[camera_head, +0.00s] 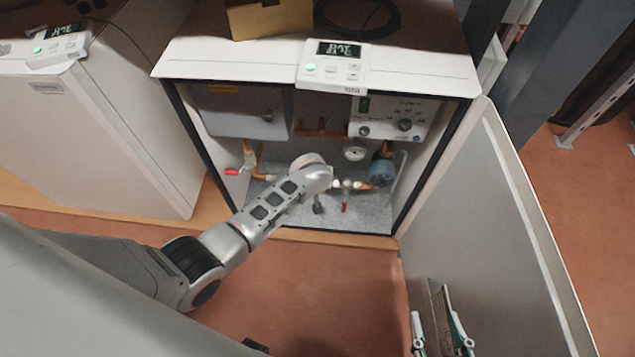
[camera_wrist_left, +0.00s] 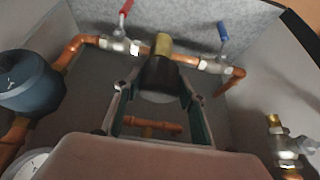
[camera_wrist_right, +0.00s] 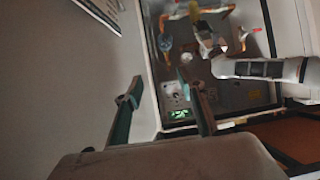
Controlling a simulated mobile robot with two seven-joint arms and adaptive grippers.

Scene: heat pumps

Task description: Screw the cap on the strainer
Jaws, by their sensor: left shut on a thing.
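In the left wrist view a black cap (camera_wrist_left: 159,75) sits between the fingers of my left gripper (camera_wrist_left: 156,88), which is shut on it. The brass strainer (camera_wrist_left: 163,45) stands in the copper pipe line just beyond the cap. The cap is in line with the strainer and appears to meet it; how far it is threaded cannot be told. In the head view my left arm reaches into the open cabinet and hides most of this spot. My right gripper (camera_head: 441,335) is open and empty, low in front of the open door.
A red-handled valve (camera_wrist_left: 122,15) and a blue-handled valve (camera_wrist_left: 223,38) flank the strainer. A blue pump (camera_head: 381,172) and a gauge (camera_head: 355,153) are close by. The cabinet door (camera_head: 490,220) stands open at right. The floor in front is clear.

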